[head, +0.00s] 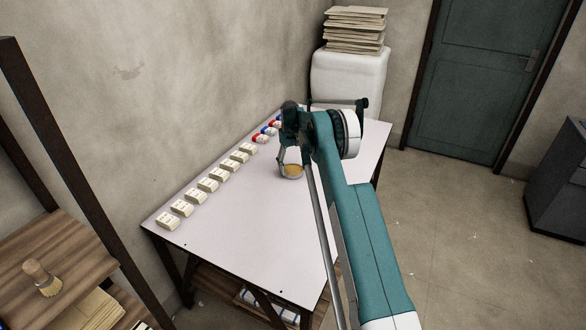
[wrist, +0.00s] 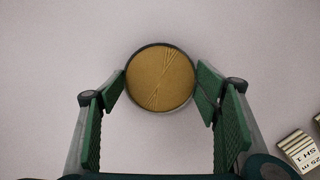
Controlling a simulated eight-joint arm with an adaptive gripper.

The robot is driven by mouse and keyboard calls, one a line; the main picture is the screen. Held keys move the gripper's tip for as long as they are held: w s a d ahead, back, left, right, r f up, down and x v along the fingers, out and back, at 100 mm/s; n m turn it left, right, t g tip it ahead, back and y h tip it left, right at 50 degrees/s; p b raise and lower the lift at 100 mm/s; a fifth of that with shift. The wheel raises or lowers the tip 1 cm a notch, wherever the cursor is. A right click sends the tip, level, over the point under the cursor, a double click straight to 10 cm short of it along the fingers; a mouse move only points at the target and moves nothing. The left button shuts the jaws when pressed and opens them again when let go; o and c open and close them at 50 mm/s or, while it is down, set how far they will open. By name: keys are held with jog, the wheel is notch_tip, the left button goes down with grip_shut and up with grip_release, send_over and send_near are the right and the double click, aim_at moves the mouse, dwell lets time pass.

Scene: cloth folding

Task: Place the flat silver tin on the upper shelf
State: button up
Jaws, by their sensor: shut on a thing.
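The flat silver tin (head: 292,172) is round and shallow, with a thin silver rim and a golden-brown, line-marked face. It is at the white table (head: 250,230), in its far half. In the wrist view the tin (wrist: 152,95) lies between my green finger pads. My gripper (wrist: 161,78) is shut on the tin, one finger on each side; it also shows in the head view (head: 286,163). I cannot tell whether the tin touches the tabletop. A wooden shelf board (head: 75,262) stands at the lower left, with another board below it.
A row of cream blocks (head: 208,185) lines the table's wall side, with red, blue and white items (head: 264,135) beyond. The table's middle and front are clear.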

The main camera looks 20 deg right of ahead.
aim_at(292, 167)
jog(key=shift+f, duration=0.1)
jog(key=o, duration=1)
jog(key=shift+o, duration=0.2)
notch_tip(292, 167, up, 12)
jog(key=w+p, duration=0.1)
jog(key=p, duration=0.1)
jog(key=shift+w, duration=0.4)
jog(key=shift+r, duration=0.2)
